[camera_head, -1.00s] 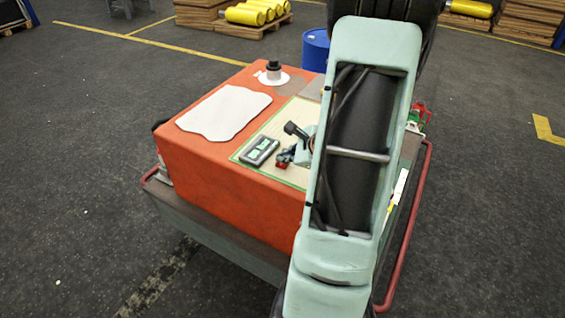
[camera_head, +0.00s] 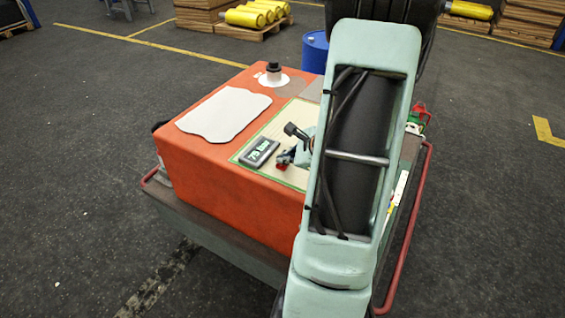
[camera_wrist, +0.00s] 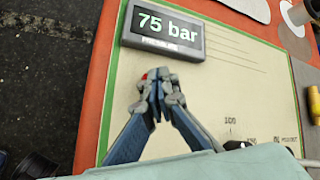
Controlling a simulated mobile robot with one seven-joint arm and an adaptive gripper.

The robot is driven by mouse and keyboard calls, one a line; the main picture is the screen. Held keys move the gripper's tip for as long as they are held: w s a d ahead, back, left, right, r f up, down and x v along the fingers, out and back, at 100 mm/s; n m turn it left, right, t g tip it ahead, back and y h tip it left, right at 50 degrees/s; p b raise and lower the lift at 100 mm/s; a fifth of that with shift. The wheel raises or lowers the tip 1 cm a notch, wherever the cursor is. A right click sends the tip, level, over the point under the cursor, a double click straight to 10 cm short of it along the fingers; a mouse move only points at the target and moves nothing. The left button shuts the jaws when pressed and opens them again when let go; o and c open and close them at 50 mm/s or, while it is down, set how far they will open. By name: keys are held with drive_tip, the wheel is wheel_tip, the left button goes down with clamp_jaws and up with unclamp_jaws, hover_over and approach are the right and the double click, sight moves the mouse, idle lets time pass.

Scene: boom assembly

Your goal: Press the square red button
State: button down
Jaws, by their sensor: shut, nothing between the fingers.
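A red part (camera_head: 282,166), which looks like the red button, shows in the head view at the near edge of the cream panel (camera_head: 262,178). Only a small red piece (camera_wrist: 144,77) shows in the wrist view, at the left side of my fingertips. My gripper (camera_wrist: 156,84) is shut, with its tips at that red piece and covering most of it. Whether the tips touch it and whether the button is square cannot be told. In the head view my gripper is largely hidden behind my arm.
The panel lies on an orange block (camera_head: 215,175) with a white sheet (camera_head: 224,113) and a dark knob (camera_head: 273,70). A yellow part (camera_wrist: 313,102) stands at the panel's right.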

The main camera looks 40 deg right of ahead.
sight(284, 165)
drive_tip(key=shift+r+p, duration=0.3)
drive_tip(key=shift+r, duration=0.45)
wheel_tip(284, 165, up, 5)
drive_tip(key=p, duration=0.3)
drive_tip(key=shift+p, duration=0.3)
idle(0.4)
